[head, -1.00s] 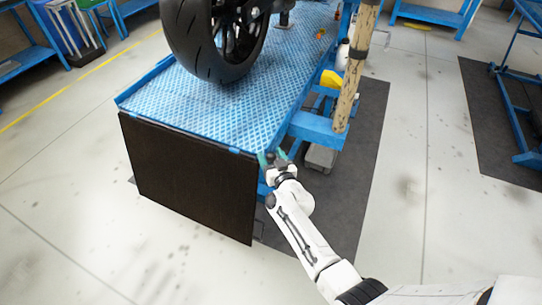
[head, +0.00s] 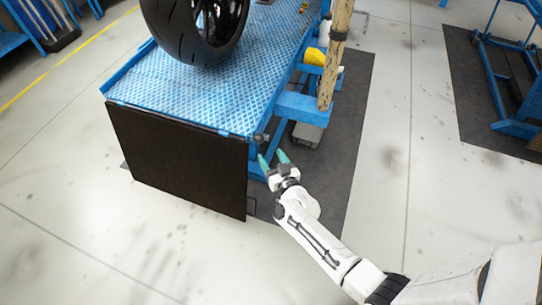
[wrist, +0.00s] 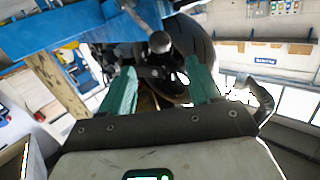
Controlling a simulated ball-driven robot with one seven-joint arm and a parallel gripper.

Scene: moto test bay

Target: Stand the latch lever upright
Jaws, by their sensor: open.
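My gripper (head: 273,158) is open and empty, just below and in front of that corner. In the wrist view its two teal fingers (wrist: 162,88) stand apart, with the knob above and between their tips. The knob looks clear of both fingers; the lever's base is hard to make out.
The blue lift table (head: 190,95) carries a motorcycle with a large black tyre (head: 195,30). A dark ramp panel (head: 175,160) hangs from its near edge. A worn wooden post (head: 335,55) stands at its right side.

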